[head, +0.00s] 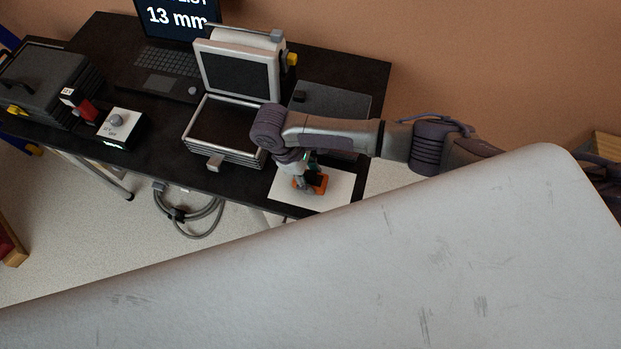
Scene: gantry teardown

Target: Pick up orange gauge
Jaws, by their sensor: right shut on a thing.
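The orange gauge (320,185) is at the white sheet (336,194) near the front right of the black table. My right gripper (309,184) points down over the sheet and is shut on the orange gauge. The gripper's dark fingers hide part of the gauge. I cannot tell whether the gauge touches the sheet or is just above it. My left gripper is not in view.
An open grey case (228,132) stands just left of my right gripper. A laptop (166,72), a white box with a knob (119,124) and a dark case (46,82) are further left. A large pale grey surface (330,270) fills the foreground.

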